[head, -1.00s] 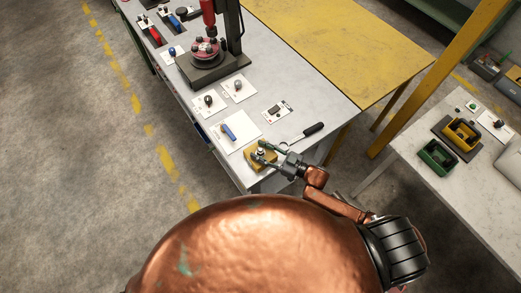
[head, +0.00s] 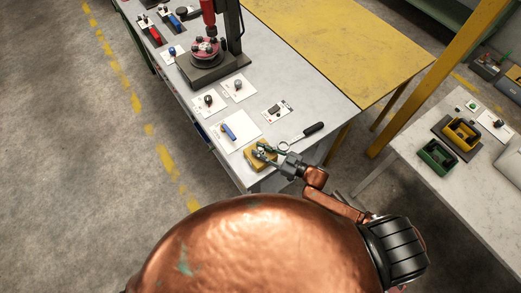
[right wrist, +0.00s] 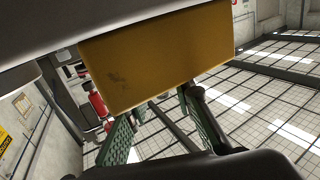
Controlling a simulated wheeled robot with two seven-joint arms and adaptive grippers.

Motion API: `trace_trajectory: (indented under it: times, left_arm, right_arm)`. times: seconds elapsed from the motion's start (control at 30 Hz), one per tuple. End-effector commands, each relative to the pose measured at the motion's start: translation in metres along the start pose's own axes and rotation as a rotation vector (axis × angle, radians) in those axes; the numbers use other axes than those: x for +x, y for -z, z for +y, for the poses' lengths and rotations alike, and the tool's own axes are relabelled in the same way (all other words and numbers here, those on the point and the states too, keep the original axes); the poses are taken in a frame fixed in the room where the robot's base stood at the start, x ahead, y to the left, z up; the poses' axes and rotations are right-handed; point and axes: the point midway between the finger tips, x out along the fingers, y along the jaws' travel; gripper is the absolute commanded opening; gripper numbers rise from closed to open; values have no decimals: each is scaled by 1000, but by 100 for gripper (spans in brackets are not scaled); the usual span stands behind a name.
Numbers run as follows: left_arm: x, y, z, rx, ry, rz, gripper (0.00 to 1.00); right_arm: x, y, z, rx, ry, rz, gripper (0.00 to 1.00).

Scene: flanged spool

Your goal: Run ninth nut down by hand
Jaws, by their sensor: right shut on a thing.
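The flanged spool (head: 206,50), pinkish red with dark fittings on top, sits on a dark stand at the far part of the grey bench. My right gripper (head: 263,151) is at a yellow block (head: 252,165) near the bench's near end, with its fingers over the block's top. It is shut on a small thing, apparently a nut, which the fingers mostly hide. In the right wrist view the block's yellow side (right wrist: 160,58) fills the upper middle and the green-padded fingers (right wrist: 160,130) lie beside it. My left gripper is not in view.
A blue-handled tool (head: 228,132) lies on a white sheet left of the block. A black-handled tool (head: 305,132) lies to its right. Small parts on white cards (head: 239,87) lie farther up the bench. Another table (head: 400,185) stands at right with yellow and green bins.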

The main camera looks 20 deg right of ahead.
Motion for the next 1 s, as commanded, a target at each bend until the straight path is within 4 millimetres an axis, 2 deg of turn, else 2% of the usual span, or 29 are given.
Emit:
trace_trajectory:
  times: [0.2, 0.5, 0.7, 1.0]
  left_arm:
    - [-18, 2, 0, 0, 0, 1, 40]
    - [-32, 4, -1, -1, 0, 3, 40]
    - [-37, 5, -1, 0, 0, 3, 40]
    - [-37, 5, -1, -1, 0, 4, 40]
  right_arm:
    - [1, 4, -2, 9, -124, 4, 0]
    - [1, 3, -1, 7, -312, 5, 0]
    - [1, 2, 0, 4, -403, 4, 0]
    - [0, 1, 0, 0, -433, 0, 0]
